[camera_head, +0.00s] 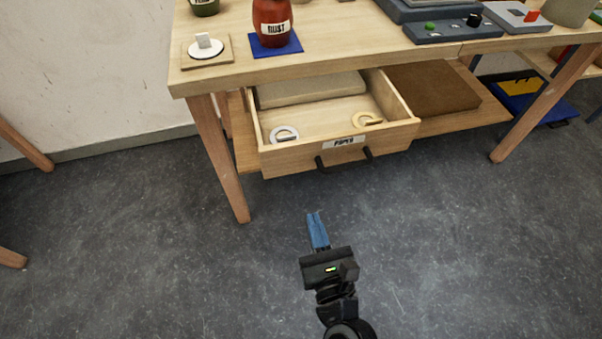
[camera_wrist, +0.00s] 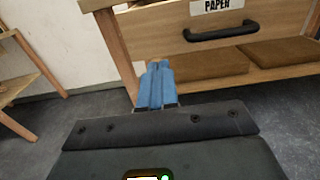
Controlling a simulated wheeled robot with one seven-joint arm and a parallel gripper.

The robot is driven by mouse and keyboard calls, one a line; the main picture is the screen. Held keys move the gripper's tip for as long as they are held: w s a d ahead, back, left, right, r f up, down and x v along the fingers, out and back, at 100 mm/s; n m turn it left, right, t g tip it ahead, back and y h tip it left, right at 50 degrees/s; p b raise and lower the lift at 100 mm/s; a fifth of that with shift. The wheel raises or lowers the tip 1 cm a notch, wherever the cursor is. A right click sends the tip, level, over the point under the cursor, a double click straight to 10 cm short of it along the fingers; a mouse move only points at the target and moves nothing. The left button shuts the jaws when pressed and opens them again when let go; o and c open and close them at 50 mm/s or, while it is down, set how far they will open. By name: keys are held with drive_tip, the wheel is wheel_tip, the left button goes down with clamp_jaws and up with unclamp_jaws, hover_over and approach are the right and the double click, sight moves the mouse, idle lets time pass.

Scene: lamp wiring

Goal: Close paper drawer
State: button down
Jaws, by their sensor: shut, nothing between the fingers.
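The paper drawer (camera_head: 390,133) is pulled out from under the wooden table in the head view. It has a "PAPER" label and a black handle (camera_head: 345,161) on its front. Inside are a pale stack (camera_head: 310,88), a white ring-shaped item (camera_head: 284,134) and a yellowish ring-shaped item (camera_head: 367,119). My gripper (camera_head: 314,215) is shut and empty, with blue fingers, in front of and below the drawer, apart from it. In the wrist view the drawer front (camera_wrist: 160,32) and handle (camera_wrist: 220,31) are beyond the fingers (camera_wrist: 157,68), up and to the right.
The table (camera_head: 340,55) carries a red jar (camera_head: 272,22) on a blue mat, a small white item on a wooden square (camera_head: 206,50), and grey devices (camera_head: 455,30). A table leg (camera_head: 219,160) stands left of the drawer. A brown board (camera_head: 432,88) lies on the lower shelf. The floor in front is clear.

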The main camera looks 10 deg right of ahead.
sight(279, 115)
drive_tip(key=w+p, duration=0.3)
drive_tip(key=w, duration=1)
drive_tip(key=shift+w, duration=0.3)
drive_tip(key=shift+w, duration=0.1)
drive_tip(key=w+b, duration=1.2)
drive_tip(key=w, duration=1)
drive_tip(key=shift+f, duration=0.1)
drive_tip(key=shift+w, duration=0.25)
drive_tip(key=shift+w+r+b, duration=0.2)
drive_tip(key=shift+r+b, duration=0.1)
drive_tip(key=shift+r, duration=0.05)
